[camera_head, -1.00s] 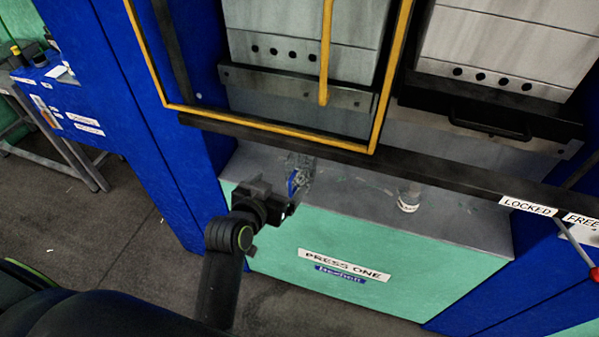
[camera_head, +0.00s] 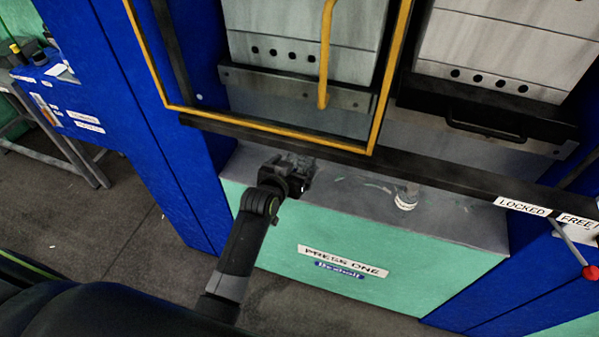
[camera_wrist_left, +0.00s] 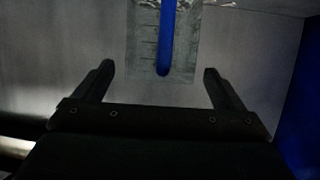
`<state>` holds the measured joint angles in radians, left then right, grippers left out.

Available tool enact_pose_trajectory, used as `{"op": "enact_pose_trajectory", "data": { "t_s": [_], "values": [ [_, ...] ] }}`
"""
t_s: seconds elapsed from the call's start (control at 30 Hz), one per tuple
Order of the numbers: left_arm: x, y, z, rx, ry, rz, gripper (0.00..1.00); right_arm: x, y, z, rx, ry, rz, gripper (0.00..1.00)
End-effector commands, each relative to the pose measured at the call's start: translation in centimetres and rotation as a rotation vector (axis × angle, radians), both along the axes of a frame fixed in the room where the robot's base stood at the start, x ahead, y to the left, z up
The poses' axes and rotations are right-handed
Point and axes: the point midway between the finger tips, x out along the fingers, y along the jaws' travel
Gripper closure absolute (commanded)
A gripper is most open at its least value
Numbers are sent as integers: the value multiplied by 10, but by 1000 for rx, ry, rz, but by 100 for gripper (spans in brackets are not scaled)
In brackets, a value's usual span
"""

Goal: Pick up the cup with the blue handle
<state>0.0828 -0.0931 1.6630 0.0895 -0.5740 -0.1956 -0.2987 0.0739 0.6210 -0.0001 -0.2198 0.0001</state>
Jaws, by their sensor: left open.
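The cup with the blue handle (camera_wrist_left: 148,45) shows at the top middle of the left wrist view. It is clear, with measuring marks, and the blue handle (camera_wrist_left: 167,38) runs down its near face. My left gripper (camera_wrist_left: 158,70) is open, with one finger on each side of the cup's line and the cup just beyond the tips. In the head view my left gripper (camera_head: 297,170) is over the left part of the grey press ledge (camera_head: 350,190) and hides most or all of the cup. My right gripper is not in view.
A small clear container with a white label (camera_head: 406,202) stands on the ledge to the right. A yellow guard frame (camera_head: 270,125) and a dark bar (camera_head: 440,180) cross above the ledge. A blue press column (camera_head: 165,130) stands at left.

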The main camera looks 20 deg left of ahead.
Motion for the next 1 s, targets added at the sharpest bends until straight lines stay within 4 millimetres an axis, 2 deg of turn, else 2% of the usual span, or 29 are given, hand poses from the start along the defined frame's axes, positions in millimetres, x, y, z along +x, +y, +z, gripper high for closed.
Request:
{"op": "enact_pose_trajectory", "data": {
  "t_s": [0.2, 0.5, 1.0],
  "values": [
    [17, -2, -7, 0, 1, 0, 9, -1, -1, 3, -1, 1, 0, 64],
    [19, -2, -8, -1, 0, 1, 9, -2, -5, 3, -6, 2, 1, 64],
    [19, -2, -8, -1, -1, 1, 72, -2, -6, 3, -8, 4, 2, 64]
  ]
}}
